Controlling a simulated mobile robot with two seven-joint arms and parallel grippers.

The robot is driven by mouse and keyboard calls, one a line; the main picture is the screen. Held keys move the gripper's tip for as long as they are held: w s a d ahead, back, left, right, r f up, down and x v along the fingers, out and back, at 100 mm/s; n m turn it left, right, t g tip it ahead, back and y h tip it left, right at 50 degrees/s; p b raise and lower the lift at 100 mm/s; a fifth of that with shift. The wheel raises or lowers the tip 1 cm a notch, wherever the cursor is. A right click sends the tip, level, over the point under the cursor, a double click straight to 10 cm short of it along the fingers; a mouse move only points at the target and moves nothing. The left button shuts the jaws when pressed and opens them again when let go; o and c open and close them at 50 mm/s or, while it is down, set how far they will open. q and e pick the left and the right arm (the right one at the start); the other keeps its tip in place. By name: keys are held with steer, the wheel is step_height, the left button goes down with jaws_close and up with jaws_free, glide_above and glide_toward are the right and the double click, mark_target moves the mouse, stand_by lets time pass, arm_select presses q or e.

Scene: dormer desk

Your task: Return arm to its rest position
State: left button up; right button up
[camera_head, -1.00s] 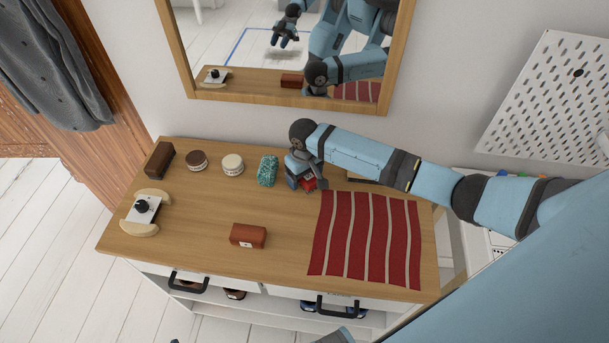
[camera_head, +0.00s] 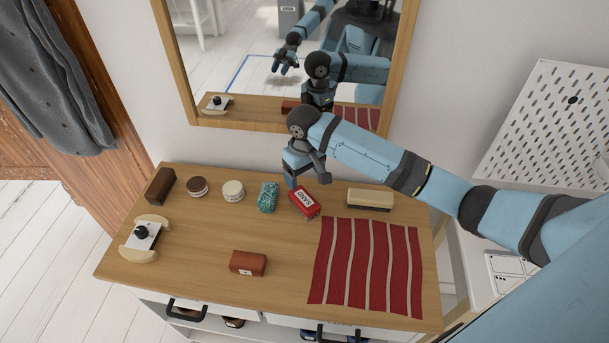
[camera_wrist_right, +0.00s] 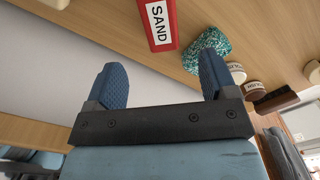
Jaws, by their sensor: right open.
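My right gripper (camera_head: 304,176) is above the back of the wooden desk (camera_head: 190,240), just behind a red block labelled SAND (camera_head: 304,202). In the right wrist view its two blue fingers (camera_wrist_right: 163,85) stand wide apart with nothing between them. The red SAND block (camera_wrist_right: 158,22) lies on the desk beyond the fingers, apart from them. My right arm (camera_head: 380,155) reaches in from the right. My left gripper does not show directly in the head view; a dark gripper appears only as a mirror reflection.
A brush (camera_head: 370,200), striped red cloth (camera_head: 342,262), reddish-brown block (camera_head: 248,263) and cream-ended holder (camera_head: 145,238) also lie there. A mirror (camera_head: 260,75) stands behind.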

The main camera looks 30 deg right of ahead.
steer(key=s+a+f+n+t+y, duration=0.15)
steer(key=s+a, duration=0.25)
steer(key=s, duration=0.4)
steer(key=s+a+f, duration=0.3)
steer(key=s+a, duration=0.1)
steer(key=s, duration=0.3)
steer(key=s+d+r+m+t+h, duration=0.1)
steer(key=s+d+r, duration=0.15)
steer(key=s, duration=0.55)
steer(key=s+d+r+t, duration=0.1)
steer(key=s+d+r, duration=0.15)
steer(key=s, duration=0.55)
steer(key=w+a+f+t+p, duration=0.1)
steer(key=f+t+p, duration=0.1)
steer(key=w+a+f+t+y+p, duration=0.1)
steer(key=w+a+f+t+p, duration=0.1)
steer(key=w+a+f+n+t+y+p, duration=0.1)
steer(key=w+a+f+t+p, duration=0.1)
steer(key=shift+w+f, duration=0.15)
steer(key=shift+f, duration=0.1)
steer(key=shift+a+f+t+y+p, duration=0.25)
steer(key=shift+f+t+p, duration=0.1)
steer(key=shift+t, duration=0.3)
